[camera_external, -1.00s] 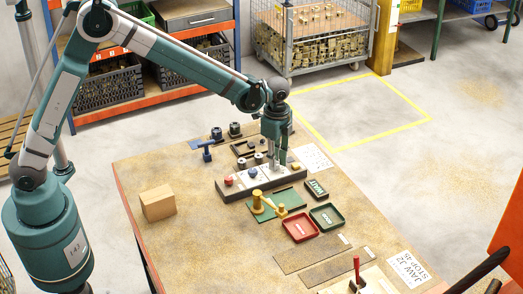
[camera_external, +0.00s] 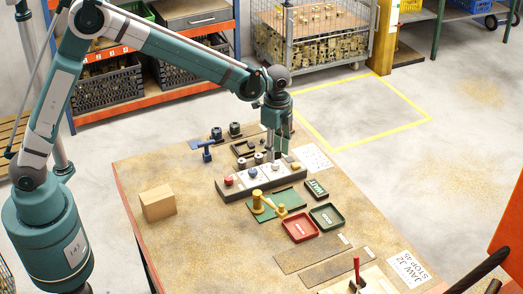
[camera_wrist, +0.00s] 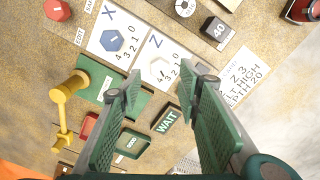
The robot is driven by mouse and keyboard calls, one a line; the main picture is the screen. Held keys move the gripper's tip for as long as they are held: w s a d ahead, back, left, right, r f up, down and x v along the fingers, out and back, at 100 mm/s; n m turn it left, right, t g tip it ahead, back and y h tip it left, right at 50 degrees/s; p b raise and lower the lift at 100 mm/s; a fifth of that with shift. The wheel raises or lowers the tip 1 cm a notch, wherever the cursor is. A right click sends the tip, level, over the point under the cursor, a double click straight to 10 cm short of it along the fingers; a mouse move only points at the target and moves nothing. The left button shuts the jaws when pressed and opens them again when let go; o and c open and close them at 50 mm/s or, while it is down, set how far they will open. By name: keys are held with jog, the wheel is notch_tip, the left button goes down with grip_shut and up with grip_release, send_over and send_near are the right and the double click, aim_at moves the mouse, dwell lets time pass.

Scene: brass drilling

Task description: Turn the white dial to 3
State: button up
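The white dial (camera_wrist: 162,71) sits on the panel marked Z, beside a curved row of numbers whose 2, 1 and 0 I can make out. The number it points to is too small to tell. My gripper (camera_wrist: 160,88) is open and empty above the panel, its two green fingers on either side of the dial's lower edge in the wrist view. In the external view my gripper (camera_external: 273,158) hangs over the control strip (camera_external: 236,191), apart from it as far as I can tell, and partly hides the Z panel.
A blue hexagonal dial (camera_wrist: 111,40) marked X and a red knob (camera_wrist: 57,10) stand left of the white dial. A yellow part (camera_wrist: 66,95), red tray (camera_external: 301,226) and green tray (camera_external: 327,217) lie nearby.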

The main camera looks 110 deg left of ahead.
aim_at(275, 165)
notch_tip(275, 165, up, 8)
jog(key=shift+f, duration=0.15)
dwell(0.6)
jog(key=shift+d, duration=0.1)
jog(key=s+d+r+t, duration=0.1)
jog(key=s+d+r, duration=0.25)
jog(key=d, duration=0.65)
jog(key=s+d+r+n+t+y, duration=0.1)
jog(key=s+d+r, duration=0.3)
jog(key=d, duration=0.6)
jog(key=s+d+r+t, duration=0.1)
jog(key=s+d+r, duration=0.2)
jog(key=d+r, duration=0.45)
jog(key=s+d+f+n+t, duration=0.1)
jog(key=s+d+f+t, duration=0.1)
jog(key=s+d, duration=0.8)
jog(key=s+d+f+n+t+h, duration=0.1)
jog(key=s+d+f, duration=0.3)
jog(key=s+d, duration=0.5)
jog(key=shift+s+d+f+t, duration=0.4)
jog(key=shift+d+t, duration=0.2)
jog(key=shift+d, duration=0.95)
